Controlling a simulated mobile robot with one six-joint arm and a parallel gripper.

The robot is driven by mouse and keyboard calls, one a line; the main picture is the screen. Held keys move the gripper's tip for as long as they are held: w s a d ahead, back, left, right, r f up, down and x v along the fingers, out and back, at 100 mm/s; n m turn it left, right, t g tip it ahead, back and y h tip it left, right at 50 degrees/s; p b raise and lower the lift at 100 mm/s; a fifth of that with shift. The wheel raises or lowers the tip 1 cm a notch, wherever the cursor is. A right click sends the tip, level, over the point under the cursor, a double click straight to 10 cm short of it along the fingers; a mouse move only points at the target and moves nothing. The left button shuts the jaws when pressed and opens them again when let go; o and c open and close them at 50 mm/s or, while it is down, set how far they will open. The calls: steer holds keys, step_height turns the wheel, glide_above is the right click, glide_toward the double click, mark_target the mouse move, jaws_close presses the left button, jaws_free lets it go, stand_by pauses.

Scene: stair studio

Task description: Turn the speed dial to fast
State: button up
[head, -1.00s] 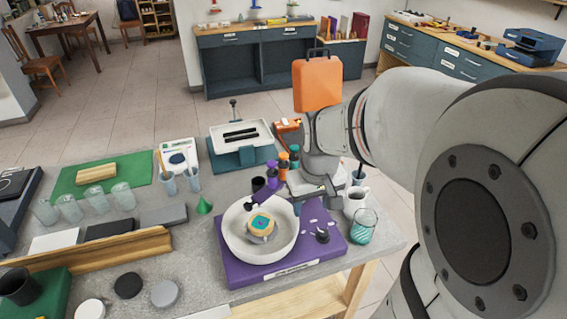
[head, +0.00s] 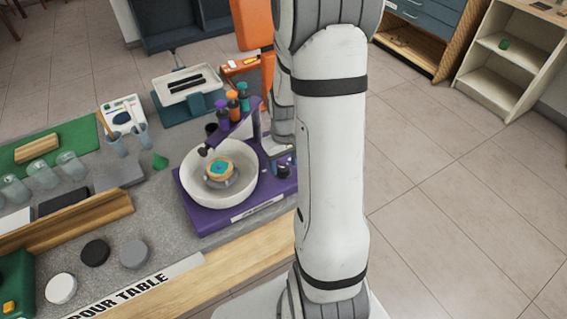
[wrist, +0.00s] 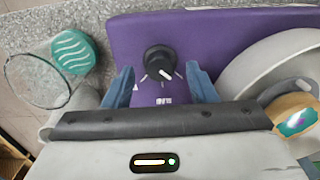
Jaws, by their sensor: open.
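The speed dial (wrist: 160,62) is a round black knob with a white pointer line, on the purple machine base (wrist: 215,35). In the wrist view its pointer slants to the lower right. Small white marks and a label lie around it. My gripper (wrist: 160,70) is open, with one blue finger on each side of the dial and a visible gap to it. In the head view my gripper (head: 278,156) is low over the right end of the purple base (head: 225,214), and the dial (head: 284,171) shows dark beside it, partly hidden. Finger height is hard to tell.
A white bowl (head: 190,190) holding a round piece with a teal top (head: 220,167) sits on the base, left of the dial. Colored bottles (head: 232,103) stand on an arm behind it. A teal-striped cup (wrist: 72,52) and a clear glass (wrist: 38,82) stand close beside the base.

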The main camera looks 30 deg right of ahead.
steer(key=shift+f, duration=0.55)
steer(key=c, duration=1)
